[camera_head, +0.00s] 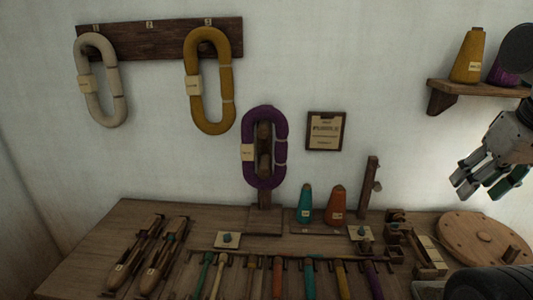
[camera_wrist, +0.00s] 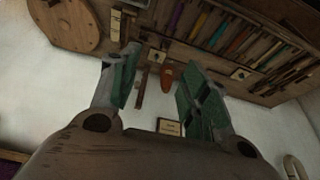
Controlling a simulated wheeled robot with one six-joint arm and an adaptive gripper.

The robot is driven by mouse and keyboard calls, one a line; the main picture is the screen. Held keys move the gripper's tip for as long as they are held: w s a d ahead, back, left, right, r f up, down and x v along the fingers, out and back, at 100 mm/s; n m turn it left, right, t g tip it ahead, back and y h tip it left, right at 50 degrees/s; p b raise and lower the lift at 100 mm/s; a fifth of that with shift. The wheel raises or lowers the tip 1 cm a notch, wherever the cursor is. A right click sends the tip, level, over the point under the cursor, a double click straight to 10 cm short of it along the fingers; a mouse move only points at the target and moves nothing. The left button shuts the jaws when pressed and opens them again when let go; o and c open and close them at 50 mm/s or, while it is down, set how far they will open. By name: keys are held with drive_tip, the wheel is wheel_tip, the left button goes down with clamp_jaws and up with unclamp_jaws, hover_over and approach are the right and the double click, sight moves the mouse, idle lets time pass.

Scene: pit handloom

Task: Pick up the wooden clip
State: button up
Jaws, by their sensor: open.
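My gripper (camera_head: 484,188) is open and empty. It hangs in the air at the right of the head view, in front of the wall and above the right end of the table. Its two green-padded fingers are spread wide in the wrist view (camera_wrist: 154,70), with nothing between the pads. Small dark wooden pieces (camera_head: 396,234) stand on the table left of the round wooden disc, below and left of my gripper. One of them may be the wooden clip, but they are too small and dark to tell.
The round wooden disc (camera_head: 482,238) lies at the table's right end. A small box (camera_head: 431,262) with pale pieces is beside it. Orange (camera_head: 337,205) and teal (camera_head: 305,204) cones stand farther left. A wall shelf (camera_head: 476,88) with cones is above my gripper.

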drive_tip(key=shift+c, duration=0.2)
drive_tip(key=m+g+y, duration=0.1)
drive_tip(key=m+g, duration=0.4)
drive_tip(key=m, duration=1.1)
hover_over(368, 240)
drive_tip(key=f, duration=3.3)
drive_tip(key=shift+s+d, duration=0.1)
drive_tip(key=shift+d, duration=0.25)
drive_tip(key=shift+w+d+m+t, duration=0.1)
drive_tip(key=shift+w+m+t, duration=0.3)
drive_tip(key=shift+m, duration=0.7)
drive_tip(key=f, duration=0.5)
drive_tip(key=a+f, duration=0.1)
drive_tip(key=f, duration=0.1)
drive_tip(key=shift+s+f, duration=0.15)
drive_tip(key=shift+f, duration=0.2)
drive_tip(key=c, duration=0.9)
